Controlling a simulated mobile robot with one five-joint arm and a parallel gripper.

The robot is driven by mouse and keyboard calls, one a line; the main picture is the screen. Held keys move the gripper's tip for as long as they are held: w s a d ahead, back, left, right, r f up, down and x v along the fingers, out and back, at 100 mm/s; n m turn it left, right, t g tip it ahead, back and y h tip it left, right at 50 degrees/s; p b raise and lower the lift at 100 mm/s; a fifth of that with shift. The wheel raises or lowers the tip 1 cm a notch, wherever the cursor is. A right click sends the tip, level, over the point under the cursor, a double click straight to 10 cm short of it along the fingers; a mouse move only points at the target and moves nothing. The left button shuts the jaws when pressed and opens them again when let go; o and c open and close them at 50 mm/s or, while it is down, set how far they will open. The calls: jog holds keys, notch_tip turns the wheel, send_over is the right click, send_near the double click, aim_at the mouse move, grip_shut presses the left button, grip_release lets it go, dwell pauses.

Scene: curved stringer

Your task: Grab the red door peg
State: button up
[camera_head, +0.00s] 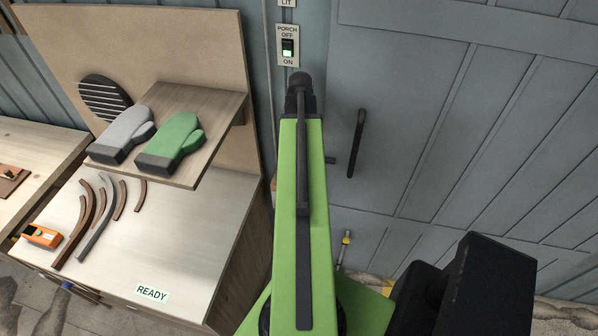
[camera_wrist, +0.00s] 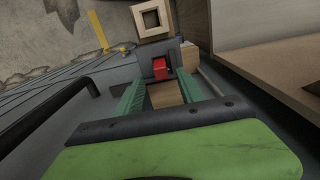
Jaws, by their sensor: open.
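The red door peg (camera_wrist: 160,67) shows in the wrist view as a small red piece against a dark grey mount (camera_wrist: 161,52). My gripper (camera_wrist: 162,82) is open, with a teal finger on each side. The peg appears in the gap between the fingers, a little past their tips in the picture. I cannot tell how much distance separates them, and no contact is visible. In the head view, my green arm hides the peg and the gripper.
A square wooden piece with a hole (camera_wrist: 152,18) lies beyond the peg. A dark door handle (camera_head: 356,143) stands right of my arm. A workbench (camera_head: 185,235) and a shelf with a grey mitt (camera_head: 122,135) and a green mitt (camera_head: 172,143) are at left.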

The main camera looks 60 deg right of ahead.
notch_tip(320, 180, down, 6)
jog(key=b, duration=0.5)
jog(key=shift+w, duration=0.1)
jog(key=shift+r, duration=0.2)
grip_shut()
